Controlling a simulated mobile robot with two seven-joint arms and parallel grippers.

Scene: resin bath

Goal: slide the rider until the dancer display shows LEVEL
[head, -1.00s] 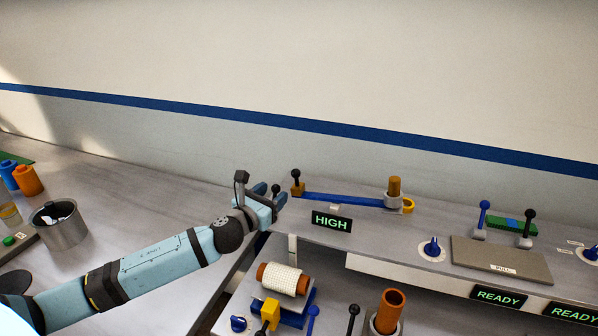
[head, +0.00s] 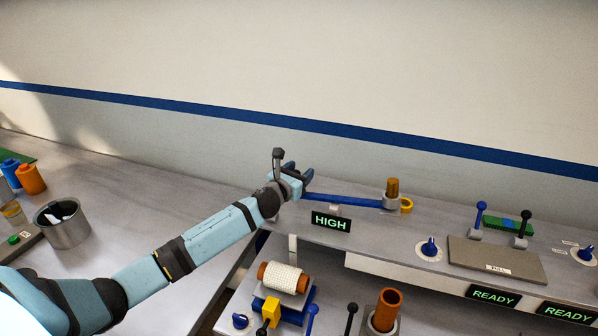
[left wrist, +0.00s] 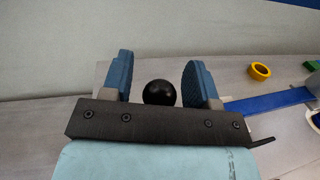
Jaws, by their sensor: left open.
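The dancer display (head: 331,222) reads HIGH in green letters. Behind it a blue arm (head: 345,201) runs to a grey hub with a brown cylinder (head: 392,188) at its right end; the blue arm also shows in the left wrist view (left wrist: 270,102). My left gripper (head: 300,169) is open at the blue arm's left end and hides the rider's block there. In the left wrist view a black ball knob (left wrist: 159,93), apparently the rider's, sits between the two open blue fingers (left wrist: 159,68). I cannot tell whether either finger touches it. My right gripper is not in view.
A yellow ring (head: 407,205) is beside the hub. To the right are a blue dial (head: 429,248), levers and a grey plate (head: 497,259). Below stand a white roll (head: 284,277) and an orange tube (head: 386,309). A metal pot (head: 62,225) is at the left.

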